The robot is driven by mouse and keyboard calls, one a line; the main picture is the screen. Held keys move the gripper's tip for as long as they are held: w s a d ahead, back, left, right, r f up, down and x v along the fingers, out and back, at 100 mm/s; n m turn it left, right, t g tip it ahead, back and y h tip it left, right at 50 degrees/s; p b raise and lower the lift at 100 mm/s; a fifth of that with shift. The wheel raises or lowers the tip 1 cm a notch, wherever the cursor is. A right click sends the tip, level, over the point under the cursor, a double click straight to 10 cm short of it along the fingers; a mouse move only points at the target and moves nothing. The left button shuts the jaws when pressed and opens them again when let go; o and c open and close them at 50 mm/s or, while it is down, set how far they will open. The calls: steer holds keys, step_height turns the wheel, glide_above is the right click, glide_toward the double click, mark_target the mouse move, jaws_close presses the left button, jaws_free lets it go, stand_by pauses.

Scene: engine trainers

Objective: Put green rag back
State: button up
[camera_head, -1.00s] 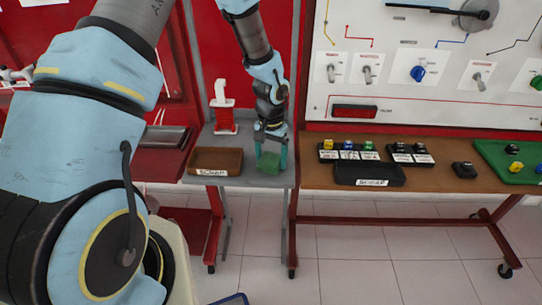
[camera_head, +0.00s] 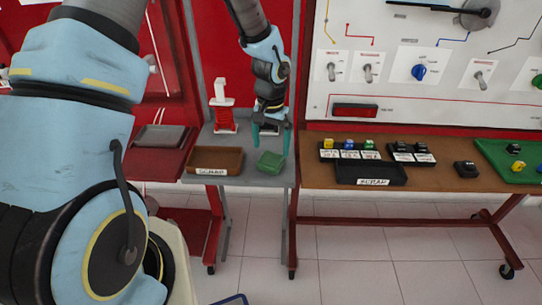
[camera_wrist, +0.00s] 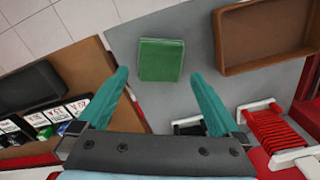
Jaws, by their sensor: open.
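The green rag (camera_head: 270,163) is a folded square lying on the grey table (camera_head: 235,136), just right of the brown tray (camera_head: 230,172). My gripper (camera_head: 271,142) is open above the rag, with its teal fingers pointing down. In the wrist view the rag (camera_wrist: 161,60) lies flat on the grey surface, beyond and between the open fingertips (camera_wrist: 160,74). Nothing is held between the fingers.
The brown tray has a SCRAP label. A red and white device (camera_head: 224,116) stands behind it. To the right, a brown table holds a black SCRAP tray (camera_head: 371,180), coloured switches with labels (camera_head: 349,154) and a green board (camera_head: 526,176). A white panel rises behind.

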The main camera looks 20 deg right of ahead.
mark_target(271, 158)
step_height(271, 158, up, 7)
steer(key=b, duration=0.1)
steer(key=s+a+r+n, duration=0.1)
steer(key=a+r+n, duration=0.1)
steer(key=a, duration=0.8)
steer(key=s+a+r+n+t, duration=0.1)
steer(key=a+r+n, duration=0.1)
steer(key=a, duration=0.8)
steer(key=s+a+r+n, duration=0.2)
steer(key=a+n, duration=0.2)
steer(key=a, duration=0.6)
steer(key=shift+r+t, duration=0.3)
steer(key=shift+r, duration=0.1)
steer(key=shift+a, duration=0.1)
